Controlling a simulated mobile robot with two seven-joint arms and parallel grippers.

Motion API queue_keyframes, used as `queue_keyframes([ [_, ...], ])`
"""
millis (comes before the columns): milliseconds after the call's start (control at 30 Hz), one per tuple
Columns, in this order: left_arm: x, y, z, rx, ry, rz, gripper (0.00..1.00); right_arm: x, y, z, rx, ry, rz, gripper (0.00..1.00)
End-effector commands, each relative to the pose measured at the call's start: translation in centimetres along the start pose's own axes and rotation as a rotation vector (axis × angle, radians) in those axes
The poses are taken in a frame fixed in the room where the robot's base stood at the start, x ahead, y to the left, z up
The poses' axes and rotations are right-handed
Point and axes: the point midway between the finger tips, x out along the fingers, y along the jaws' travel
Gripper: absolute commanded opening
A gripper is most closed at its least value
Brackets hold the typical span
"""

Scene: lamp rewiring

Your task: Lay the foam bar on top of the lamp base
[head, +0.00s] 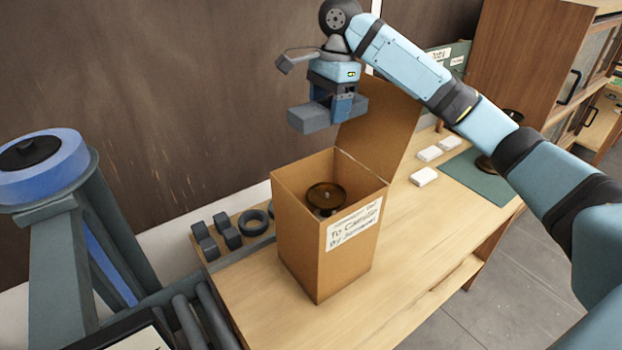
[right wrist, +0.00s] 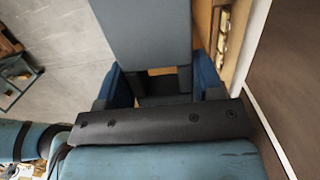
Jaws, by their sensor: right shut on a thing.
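My right gripper (head: 343,103) is shut on a grey foam bar (head: 313,118) and holds it in the air above the open cardboard box. In the right wrist view the foam bar (right wrist: 150,35) extends away between the blue fingers. The lamp base (head: 325,196), a dark bronze round piece, sits inside the cardboard box (head: 312,245). Its top shows through the box opening, apart from and below the bar; its lower part is hidden by the box walls. My left gripper is not in view.
The raised box flap (head: 378,130) stands close to the right of the gripper. Several grey foam pieces (head: 228,231) lie left of the box. White blocks (head: 424,177) and a green mat (head: 480,178) are on the wooden table (head: 400,260) to the right. A brown wall rises behind.

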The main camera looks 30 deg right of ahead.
Motion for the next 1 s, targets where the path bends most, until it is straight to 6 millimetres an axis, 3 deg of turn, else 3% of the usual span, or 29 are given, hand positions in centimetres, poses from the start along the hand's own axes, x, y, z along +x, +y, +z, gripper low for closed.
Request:
queue_keyframes([
  [167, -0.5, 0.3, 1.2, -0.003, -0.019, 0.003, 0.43, 1.6, 0.0, -0.1, -0.001, -0.001, 0.002, 0.39],
  [333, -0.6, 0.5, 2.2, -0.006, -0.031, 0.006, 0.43, 5.9, 0.1, -0.6, -0.002, -0.002, 0.005, 0.39],
  [700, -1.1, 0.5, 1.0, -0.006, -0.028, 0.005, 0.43, 14.2, 0.0, -1.8, 0.000, 0.001, 0.001, 0.39],
  [1000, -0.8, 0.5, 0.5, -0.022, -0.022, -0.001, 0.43, 16.8, 0.0, -2.0, -0.001, 0.001, 0.001, 0.39],
])
